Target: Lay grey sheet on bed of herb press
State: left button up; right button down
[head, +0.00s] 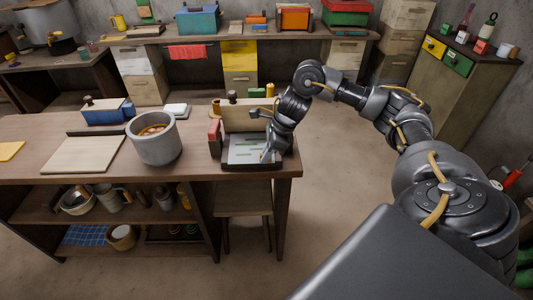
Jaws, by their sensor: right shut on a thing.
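The herb press stands at the right end of the wooden table, with a dark-rimmed bed (250,167) and a pale wooden board (238,116) upright behind it. My left gripper is not in view.
A red block (214,132) is at the press's left side. A grey pot (155,140) stands left of it, then a pale board (84,153) and a blue box (106,112). A stool (243,195) is below the table's front edge.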

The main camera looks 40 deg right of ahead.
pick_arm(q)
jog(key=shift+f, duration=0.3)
pick_arm(e)
jog(key=shift+f, duration=0.3)
jog(key=c, duration=1.4)
grip_release()
jog(key=shift+c, duration=0.2)
jog(key=v, duration=0.4)
jog(key=shift+w+d+r, duration=0.1)
jog(key=shift+r, duration=0.2)
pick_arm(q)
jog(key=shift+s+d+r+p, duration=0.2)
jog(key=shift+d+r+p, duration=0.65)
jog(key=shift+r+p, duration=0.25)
pick_arm(e)
jog(key=v, duration=0.6)
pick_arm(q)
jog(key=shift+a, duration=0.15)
pick_arm(e)
jog(key=shift+r, duration=0.1)
